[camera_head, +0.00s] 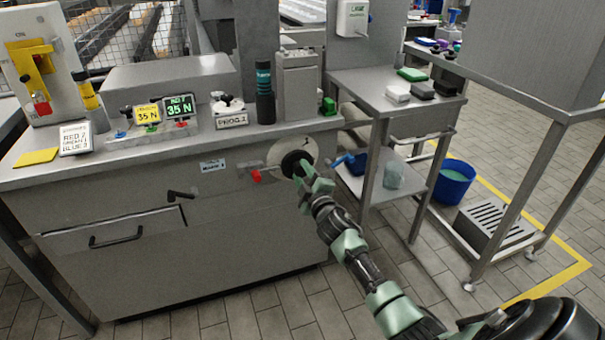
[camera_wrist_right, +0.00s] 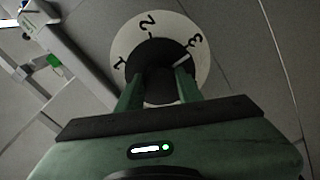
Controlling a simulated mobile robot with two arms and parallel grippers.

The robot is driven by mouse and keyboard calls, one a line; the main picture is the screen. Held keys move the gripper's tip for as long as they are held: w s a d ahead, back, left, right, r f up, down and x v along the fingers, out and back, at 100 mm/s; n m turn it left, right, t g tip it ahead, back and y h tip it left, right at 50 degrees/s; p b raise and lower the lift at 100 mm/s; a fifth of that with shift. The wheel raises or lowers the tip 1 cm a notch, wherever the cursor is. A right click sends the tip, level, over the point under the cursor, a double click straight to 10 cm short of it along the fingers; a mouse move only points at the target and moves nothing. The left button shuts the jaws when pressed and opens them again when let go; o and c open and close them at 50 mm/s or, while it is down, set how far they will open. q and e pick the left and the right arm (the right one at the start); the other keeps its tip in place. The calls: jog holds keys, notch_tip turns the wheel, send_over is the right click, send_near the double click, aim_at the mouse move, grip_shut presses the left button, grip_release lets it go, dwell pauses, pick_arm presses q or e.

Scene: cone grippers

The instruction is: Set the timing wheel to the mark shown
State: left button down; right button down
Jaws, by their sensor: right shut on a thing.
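The timing wheel is a pale round dial (camera_head: 279,152) with a black knob, on the right end of the grey machine's front. In the right wrist view the dial (camera_wrist_right: 134,35) shows the figures 1, 2 and 3. A white line on the black knob (camera_wrist_right: 153,52) points toward the 3. My right gripper (camera_head: 303,170) is at the dial, its green fingers (camera_wrist_right: 158,88) on either side of the knob and shut on it. A sign (camera_head: 232,121) on the machine top appears to read PROG.2. My left gripper is not in view.
A red handle (camera_head: 256,176) sits just left of the dial. A card (camera_head: 75,138) lists red, green and blue with numbers. A steel side table (camera_head: 375,88) and blue bucket (camera_head: 453,182) stand to the right.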

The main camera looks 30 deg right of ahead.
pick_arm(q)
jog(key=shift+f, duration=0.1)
pick_arm(e)
jog(key=shift+f, duration=0.1)
jog(key=c, duration=0.9)
grip_release()
jog(key=shift+s, duration=0.3)
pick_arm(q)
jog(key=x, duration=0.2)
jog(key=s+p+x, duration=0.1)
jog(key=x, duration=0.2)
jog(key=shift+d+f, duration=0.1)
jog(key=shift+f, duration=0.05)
pick_arm(e)
jog(key=v, duration=0.7)
jog(key=shift+s, duration=0.1)
jog(key=shift+a, duration=0.1)
